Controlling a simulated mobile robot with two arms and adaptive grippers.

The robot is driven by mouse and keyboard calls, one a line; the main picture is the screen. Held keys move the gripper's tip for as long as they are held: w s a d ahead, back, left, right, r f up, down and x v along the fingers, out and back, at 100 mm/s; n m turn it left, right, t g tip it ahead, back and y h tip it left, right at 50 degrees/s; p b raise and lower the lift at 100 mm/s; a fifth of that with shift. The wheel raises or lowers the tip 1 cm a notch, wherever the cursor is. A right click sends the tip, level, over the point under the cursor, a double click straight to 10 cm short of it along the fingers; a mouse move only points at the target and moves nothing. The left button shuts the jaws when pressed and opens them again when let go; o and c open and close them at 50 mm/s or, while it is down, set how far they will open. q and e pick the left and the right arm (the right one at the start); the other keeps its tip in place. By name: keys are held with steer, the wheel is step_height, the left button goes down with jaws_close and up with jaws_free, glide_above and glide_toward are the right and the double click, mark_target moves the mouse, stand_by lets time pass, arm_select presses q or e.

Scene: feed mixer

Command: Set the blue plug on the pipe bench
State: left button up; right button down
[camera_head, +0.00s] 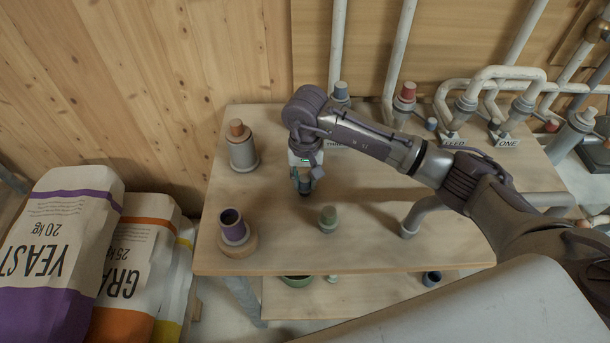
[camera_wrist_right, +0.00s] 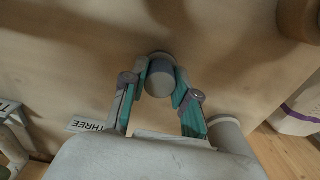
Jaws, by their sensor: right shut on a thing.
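My right gripper (camera_head: 304,184) points down over the middle of the pipe bench (camera_head: 290,255). In the right wrist view its teal fingers (camera_wrist_right: 161,84) are shut on a small grey-blue plug (camera_wrist_right: 161,77), which I take to be the blue plug. The plug is upright and close above or on the bare bench top; I cannot tell whether it touches. In the head view the fingers mostly hide it. My left gripper is not in view.
A green plug (camera_head: 328,217) stands just in front of the gripper. Pipes, a red plug (camera_head: 408,90) and label signs (camera_head: 508,143) line the back.

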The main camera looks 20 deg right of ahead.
mark_target(305, 178)
steer(key=shift+f+b, duration=0.2)
steer(key=shift+b, duration=0.15)
steer(key=c, duration=0.9)
jaws_free()
steer(key=shift+r, duration=0.1)
steer(key=shift+r+p, duration=0.3)
step_height(305, 178, up, 12)
steer(key=b, duration=0.3)
steer(key=shift+f, duration=0.15)
steer(key=shift+s+f, duration=0.1)
